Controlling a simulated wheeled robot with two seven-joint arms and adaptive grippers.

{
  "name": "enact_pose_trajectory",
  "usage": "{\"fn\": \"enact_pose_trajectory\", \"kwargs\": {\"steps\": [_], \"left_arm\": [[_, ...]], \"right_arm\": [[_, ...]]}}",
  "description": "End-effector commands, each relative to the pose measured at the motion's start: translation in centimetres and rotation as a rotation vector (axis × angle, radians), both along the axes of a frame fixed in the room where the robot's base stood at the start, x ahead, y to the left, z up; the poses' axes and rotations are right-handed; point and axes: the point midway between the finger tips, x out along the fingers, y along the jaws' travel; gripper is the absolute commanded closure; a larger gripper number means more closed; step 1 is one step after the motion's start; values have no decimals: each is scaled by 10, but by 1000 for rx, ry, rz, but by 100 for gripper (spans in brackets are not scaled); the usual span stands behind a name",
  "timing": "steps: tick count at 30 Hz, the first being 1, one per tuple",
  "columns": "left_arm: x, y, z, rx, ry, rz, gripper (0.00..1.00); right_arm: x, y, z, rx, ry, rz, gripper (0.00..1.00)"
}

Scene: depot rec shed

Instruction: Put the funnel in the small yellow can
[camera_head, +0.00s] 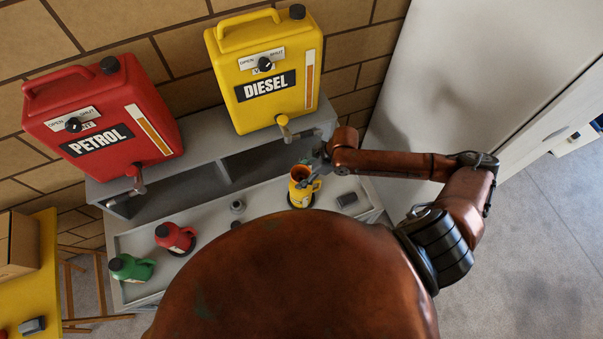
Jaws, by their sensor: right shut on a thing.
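The small yellow can (301,197) stands on a dark round spot on the grey bench, below the diesel tank's tap. An orange funnel (299,172) shows at the can's top, its wide mouth up. Its spout is hidden, so I cannot tell how deep it sits in the can. My right gripper (313,168) comes in from the right and is shut on the funnel at its right side, just above the can. The jaws are small and partly merge with the can's handle. My left gripper is out of view.
The yellow diesel tank (265,72) and red petrol tank (98,118) stand on a grey shelf (190,150). A red can (175,238), a green can (131,267), a grey fitting (237,206) and a dark grey block (347,198) are on the bench. A yellow table (47,285) is at left.

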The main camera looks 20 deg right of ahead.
Motion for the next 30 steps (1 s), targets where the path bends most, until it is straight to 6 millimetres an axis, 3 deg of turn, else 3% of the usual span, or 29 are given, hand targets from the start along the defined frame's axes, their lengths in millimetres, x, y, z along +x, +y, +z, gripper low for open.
{"fn": "enact_pose_trajectory", "kwargs": {"steps": [30], "left_arm": [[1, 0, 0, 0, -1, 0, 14]], "right_arm": [[0, 1, -9, 1, -1, 1, 68]]}}
